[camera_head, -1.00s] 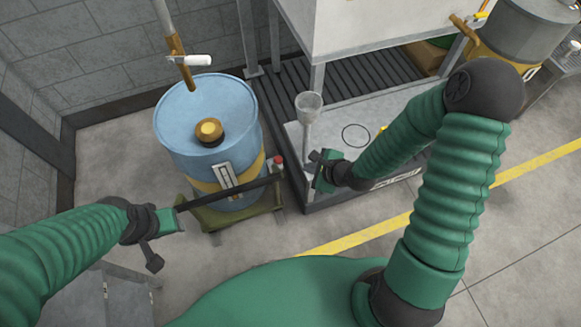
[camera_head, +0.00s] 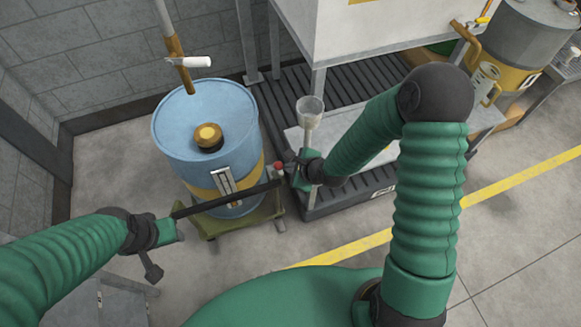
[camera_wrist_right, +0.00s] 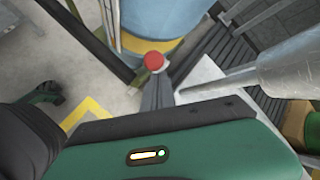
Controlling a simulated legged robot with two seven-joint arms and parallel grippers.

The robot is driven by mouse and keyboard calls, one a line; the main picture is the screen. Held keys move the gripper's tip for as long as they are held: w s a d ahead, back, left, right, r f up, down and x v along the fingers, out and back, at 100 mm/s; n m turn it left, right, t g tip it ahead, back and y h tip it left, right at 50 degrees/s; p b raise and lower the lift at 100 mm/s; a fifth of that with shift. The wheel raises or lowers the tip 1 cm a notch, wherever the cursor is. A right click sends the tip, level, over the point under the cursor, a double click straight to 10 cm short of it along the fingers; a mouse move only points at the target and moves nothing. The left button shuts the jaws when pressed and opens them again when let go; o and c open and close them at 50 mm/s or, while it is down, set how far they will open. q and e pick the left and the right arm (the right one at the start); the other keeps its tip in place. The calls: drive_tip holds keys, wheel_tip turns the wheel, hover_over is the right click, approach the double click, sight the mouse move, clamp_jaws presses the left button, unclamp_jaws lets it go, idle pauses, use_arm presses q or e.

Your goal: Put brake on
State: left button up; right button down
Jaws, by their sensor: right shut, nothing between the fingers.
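A blue drum (camera_head: 205,125) with a yellow band stands on a green wheeled trolley (camera_head: 208,224). A small red knob (camera_head: 279,168) is at the trolley's right side, near the right end of a black bar (camera_head: 225,200). I take the knob to be the brake's, but its lever is hidden. My right gripper (camera_head: 290,172) is shut and empty, just right of the knob. In the right wrist view the red knob (camera_wrist_right: 154,61) shows just beyond the fingertips (camera_wrist_right: 157,82); contact is unclear. My left gripper (camera_head: 177,222) is at the bar's left end; its grip is unclear.
A funnel (camera_head: 310,108) on a pipe stands close to my right gripper, above a grey platform (camera_head: 375,192). A white cabinet (camera_head: 380,30) overhangs at the back. Open floor with a yellow line (camera_head: 340,250) lies in front.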

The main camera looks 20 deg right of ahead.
drive_tip(key=w+r+g+p, duration=0.1)
drive_tip(key=w+r+p, duration=0.1)
drive_tip(key=w+p, duration=0.5)
drive_tip(key=shift+w+a+r+p, duration=0.15)
drive_tip(key=shift+w+r+p, duration=0.2)
idle(0.6)
drive_tip(key=shift+r, duration=0.1)
idle(0.4)
drive_tip(key=shift+r+p, duration=0.7)
drive_tip(key=shift+p, duration=0.1)
